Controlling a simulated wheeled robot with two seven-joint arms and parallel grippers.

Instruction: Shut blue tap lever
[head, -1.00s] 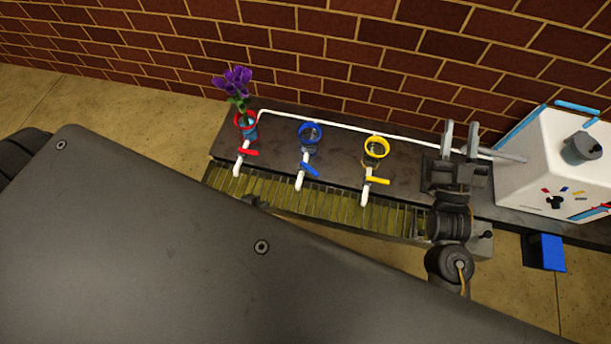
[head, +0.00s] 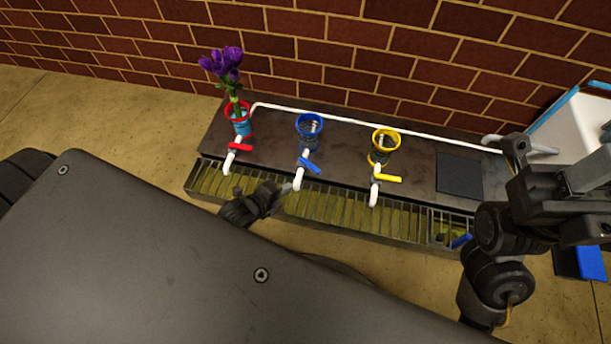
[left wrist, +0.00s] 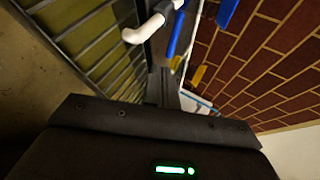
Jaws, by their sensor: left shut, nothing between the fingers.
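The blue tap lever (head: 310,166) slants down to the right from its white tap. The white spout (head: 299,180) points to the front over the drain grate. My left gripper (head: 284,187) is low over the grate, just left of the blue tap's spout, its fingers shut and empty. In the left wrist view the shut fingers (left wrist: 165,86) point toward the blue lever (left wrist: 174,32) and the white spout (left wrist: 151,26); whether they touch is unclear. My right gripper (head: 540,190) is at the right edge, its finger opening unclear.
The red lever (head: 240,147) and yellow lever (head: 388,178) flank the blue one. Behind stand a red-ringed holder (head: 238,112) with purple flowers (head: 224,64), a blue-ringed holder (head: 309,124) and a yellow-ringed one (head: 385,138). A brick wall closes the back.

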